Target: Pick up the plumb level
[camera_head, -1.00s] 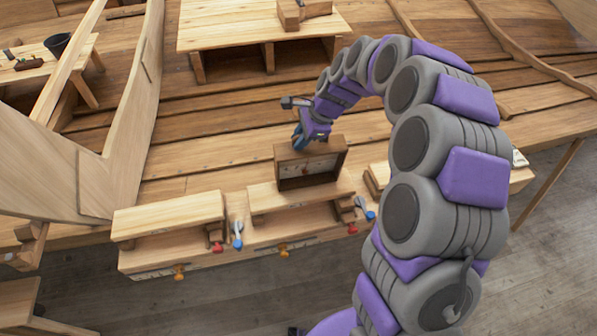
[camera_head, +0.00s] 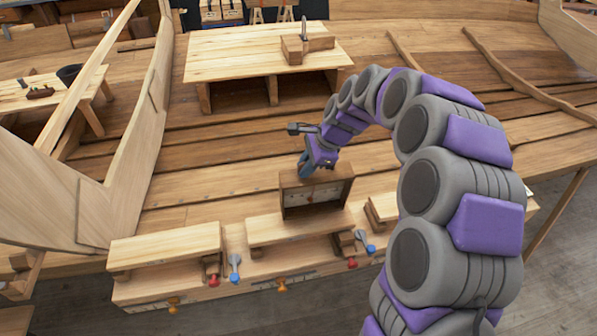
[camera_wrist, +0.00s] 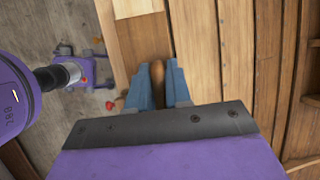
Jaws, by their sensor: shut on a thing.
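My gripper (camera_head: 305,172) is low over the planked surface, at the back left of a dark wooden box with a pale marked face (camera_head: 313,195). In the wrist view, its blue fingers (camera_wrist: 158,88) are closed on the two sides of a narrow, rounded brown wooden piece (camera_wrist: 158,82). I take this piece for the plumb level, but only a small part shows and the rest is hidden by the fingers and palm. In the head view the held piece cannot be made out. I cannot tell whether it is clear of the surface under it.
Low wooden steps (camera_head: 165,245) line the front edge, with blue and red tools beside them. A wooden bench (camera_head: 240,60) with a block (camera_head: 305,47) stands behind. A curved hull frame (camera_head: 145,120) rises at left. Planking between box and bench is clear.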

